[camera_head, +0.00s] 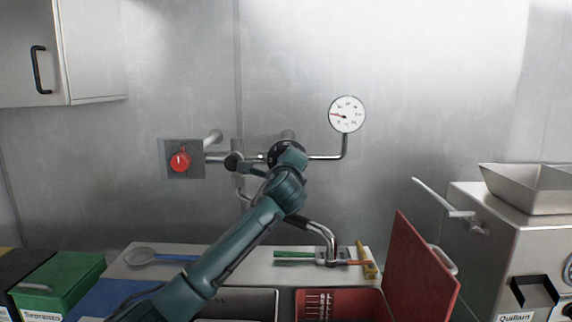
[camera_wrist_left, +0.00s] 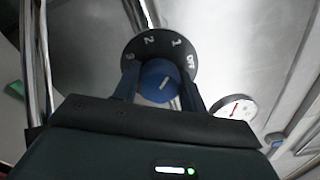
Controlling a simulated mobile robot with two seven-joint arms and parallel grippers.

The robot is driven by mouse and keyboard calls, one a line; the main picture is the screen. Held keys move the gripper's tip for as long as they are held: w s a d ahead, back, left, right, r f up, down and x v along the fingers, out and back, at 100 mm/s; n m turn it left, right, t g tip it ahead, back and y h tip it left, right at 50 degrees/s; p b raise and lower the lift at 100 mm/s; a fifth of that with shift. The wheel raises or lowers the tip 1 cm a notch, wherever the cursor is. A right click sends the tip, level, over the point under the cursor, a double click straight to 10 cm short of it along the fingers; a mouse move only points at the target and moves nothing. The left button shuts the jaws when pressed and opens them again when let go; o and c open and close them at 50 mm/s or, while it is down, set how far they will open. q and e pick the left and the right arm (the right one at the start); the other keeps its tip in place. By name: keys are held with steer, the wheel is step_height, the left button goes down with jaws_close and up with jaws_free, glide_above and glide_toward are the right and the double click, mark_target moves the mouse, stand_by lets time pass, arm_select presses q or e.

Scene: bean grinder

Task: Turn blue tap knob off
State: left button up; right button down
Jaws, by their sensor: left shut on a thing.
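The blue tap knob (camera_wrist_left: 158,82) sits at the centre of a black dial plate (camera_wrist_left: 152,44) marked OFF, 1, 2 and 3 in the left wrist view. A short white line on the knob slants up and right; I cannot tell exactly which mark it points at. My left gripper (camera_wrist_left: 159,85) is shut on the knob, with one dark finger on each side. In the head view my left arm reaches up to the wall pipes and hides the knob; part of the black dial plate (camera_head: 272,153) shows behind my wrist. My right gripper is not in view.
A white gauge (camera_head: 347,114) stands on a pipe right of the dial. A red knob (camera_head: 180,161) is on a wall plate to the left. A faucet (camera_head: 322,236), a red upright board (camera_head: 420,265) and a steel machine (camera_head: 515,250) are lower right.

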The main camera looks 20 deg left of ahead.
arm_select(q)
steer(key=m, duration=0.4)
steer(key=shift+m, duration=0.3)
steer(key=m, duration=0.4)
steer(key=shift+d, duration=0.1)
steer(key=shift+m, duration=0.3)
steer(key=o, duration=1)
steer(key=b+v, duration=0.3)
steer(key=v, duration=1)
steer(key=shift+r, duration=0.1)
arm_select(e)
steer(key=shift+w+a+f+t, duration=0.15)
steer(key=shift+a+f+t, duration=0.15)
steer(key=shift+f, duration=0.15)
